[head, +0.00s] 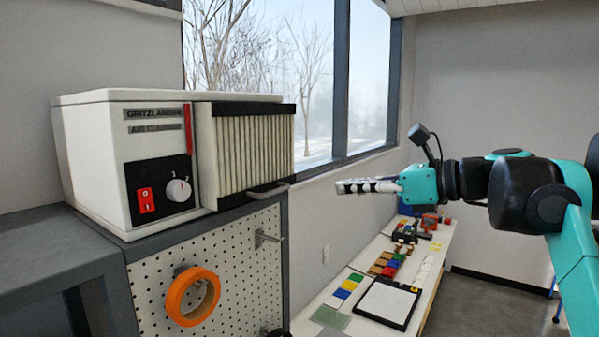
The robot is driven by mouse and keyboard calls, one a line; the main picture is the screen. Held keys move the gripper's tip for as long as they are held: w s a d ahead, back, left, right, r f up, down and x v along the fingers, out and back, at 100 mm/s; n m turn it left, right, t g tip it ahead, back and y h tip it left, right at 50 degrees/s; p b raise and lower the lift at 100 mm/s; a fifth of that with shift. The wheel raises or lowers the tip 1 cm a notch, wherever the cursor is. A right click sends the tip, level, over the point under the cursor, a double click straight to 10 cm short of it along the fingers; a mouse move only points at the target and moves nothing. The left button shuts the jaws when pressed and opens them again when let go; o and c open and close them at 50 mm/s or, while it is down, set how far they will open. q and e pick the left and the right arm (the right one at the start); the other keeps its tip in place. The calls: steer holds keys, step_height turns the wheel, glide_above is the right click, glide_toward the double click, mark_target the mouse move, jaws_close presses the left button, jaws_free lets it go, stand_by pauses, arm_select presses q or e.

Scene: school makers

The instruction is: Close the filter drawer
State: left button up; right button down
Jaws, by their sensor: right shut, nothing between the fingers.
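The filter drawer (255,152) is a pleated cream panel with a dark top edge and a grey handle (268,191) at its lower right. It sits in the right part of the white air cleaner (90,165) and stands out in front of the housing. My right gripper (342,187) is shut and empty, pointing left, to the right of the drawer with a clear gap between them. My left gripper is not in view.
The air cleaner stands on a grey cabinet with a pegboard side (235,265), where an orange tape roll (192,296) hangs. A long white bench (340,318) with coloured blocks and a framed tablet (388,303) runs along the window wall below my right arm.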

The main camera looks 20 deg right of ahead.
steer(key=p, duration=0.3)
glide_toward(264, 186)
steer(key=shift+w+a+f, duration=0.85)
steer(key=shift+w+f, duration=0.05)
steer(key=shift+w, duration=0.15)
steer(key=x, duration=0.2)
steer(key=r+p+x, duration=0.1)
steer(key=x, duration=0.2)
steer(key=shift+w+a, duration=0.2)
steer(key=shift+w, duration=0.05)
steer(key=shift+s, duration=0.1)
steer(key=shift+r, duration=0.1)
